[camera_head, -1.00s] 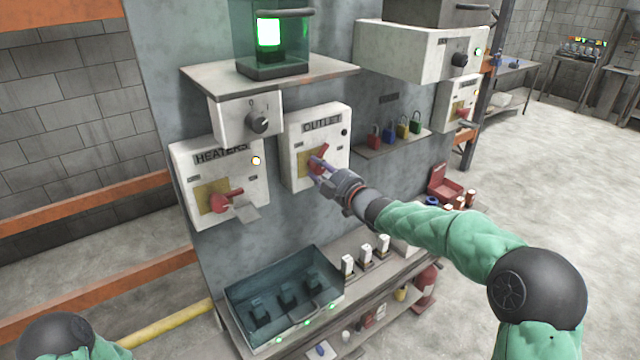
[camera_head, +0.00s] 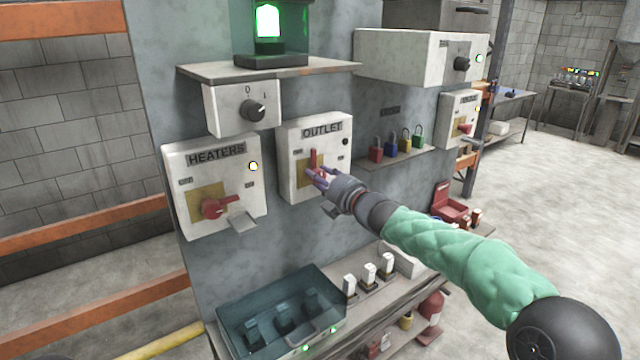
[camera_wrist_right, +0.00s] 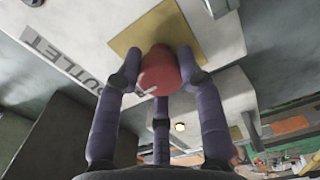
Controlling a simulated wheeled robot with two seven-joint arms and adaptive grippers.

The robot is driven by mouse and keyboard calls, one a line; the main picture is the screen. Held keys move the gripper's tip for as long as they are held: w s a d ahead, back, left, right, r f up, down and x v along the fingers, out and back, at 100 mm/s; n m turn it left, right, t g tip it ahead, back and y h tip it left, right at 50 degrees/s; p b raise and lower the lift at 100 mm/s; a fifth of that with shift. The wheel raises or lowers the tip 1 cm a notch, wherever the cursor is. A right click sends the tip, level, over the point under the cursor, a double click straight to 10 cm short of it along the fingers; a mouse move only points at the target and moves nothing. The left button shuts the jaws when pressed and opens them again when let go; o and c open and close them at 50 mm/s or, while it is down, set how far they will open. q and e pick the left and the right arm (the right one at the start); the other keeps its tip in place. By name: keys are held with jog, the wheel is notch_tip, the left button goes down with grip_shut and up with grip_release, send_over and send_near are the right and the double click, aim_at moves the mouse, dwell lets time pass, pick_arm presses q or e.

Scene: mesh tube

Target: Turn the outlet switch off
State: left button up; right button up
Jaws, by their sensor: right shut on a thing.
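The outlet switch box (camera_head: 291,187) is a white panel labelled OUTLET on the grey cabinet. Its red handle (camera_head: 314,158) stands about upright over a yellow plate. My right gripper (camera_head: 322,177) is at the handle, with its purple fingers shut on it. In the right wrist view, the red handle (camera_wrist_right: 160,72) sits end-on between the fingers of my right gripper (camera_wrist_right: 158,68), in front of the yellow plate (camera_wrist_right: 140,38). The fingers hide the lower part of the handle in the head view. The outlet lamp (camera_head: 345,142) looks dark. My left gripper is out of view.
A knob box (camera_head: 228,112) is above.

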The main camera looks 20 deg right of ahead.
jog(key=shift+d+f+n, duration=0.15)
jog(key=shift+f+n, duration=0.05)
jog(key=shift+n, duration=0.1)
jog(key=o, duration=0.9)
jog(key=shift+o, duration=1.2)
jog(key=shift+w+d, duration=0.1)
jog(key=shift+d, duration=0.05)
jog(key=shift+r, duration=0.1)
jog(key=v, duration=1.2)
